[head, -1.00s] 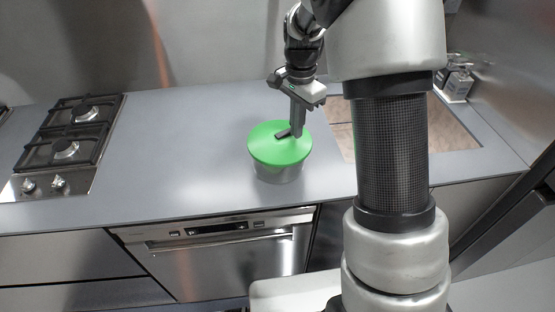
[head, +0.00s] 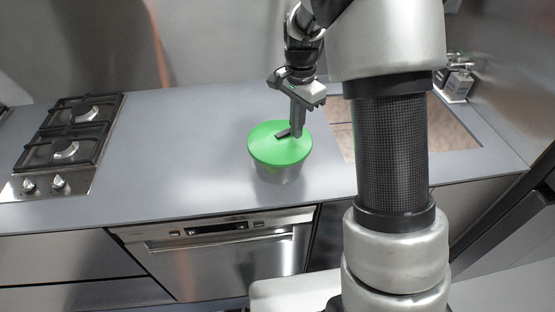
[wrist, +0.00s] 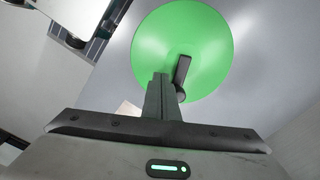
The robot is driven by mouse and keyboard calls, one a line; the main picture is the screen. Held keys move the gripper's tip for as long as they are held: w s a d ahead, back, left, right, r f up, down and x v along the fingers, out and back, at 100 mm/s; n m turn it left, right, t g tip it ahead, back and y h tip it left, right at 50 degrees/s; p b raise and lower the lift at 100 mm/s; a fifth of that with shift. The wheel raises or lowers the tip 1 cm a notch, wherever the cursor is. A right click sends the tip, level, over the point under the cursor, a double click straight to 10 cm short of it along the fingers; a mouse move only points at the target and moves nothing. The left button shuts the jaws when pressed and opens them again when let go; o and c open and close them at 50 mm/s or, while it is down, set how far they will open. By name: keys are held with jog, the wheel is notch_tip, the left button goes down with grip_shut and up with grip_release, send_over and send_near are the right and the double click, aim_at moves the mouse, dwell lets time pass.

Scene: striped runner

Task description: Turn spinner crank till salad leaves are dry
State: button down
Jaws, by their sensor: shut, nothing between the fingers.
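The salad spinner stands upright on the grey counter, with a round green lid (head: 279,148) over a grey bowl (head: 278,174). A dark crank (head: 284,133) lies across the top of the lid. In the wrist view the green lid (wrist: 190,40) fills the upper middle, and the crank (wrist: 182,76) runs from near its centre towards its near edge. My gripper (head: 297,134) points down at the right part of the lid, its fingers shut and empty. In the wrist view its fingertips (wrist: 161,78) are just left of the crank; I cannot tell whether they touch it. Leaves are hidden.
A gas hob (head: 70,140) is at the left of the counter (head: 190,130). A dishwasher (head: 215,255) is below. The counter left of the spinner is clear.

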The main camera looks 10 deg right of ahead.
jog(key=shift+f+b, duration=0.3)
jog(key=shift+f, duration=0.3)
jog(key=shift+r+p, duration=0.6)
jog(key=shift+r, duration=0.15)
jog(key=shift+w, duration=0.1)
dwell(0.5)
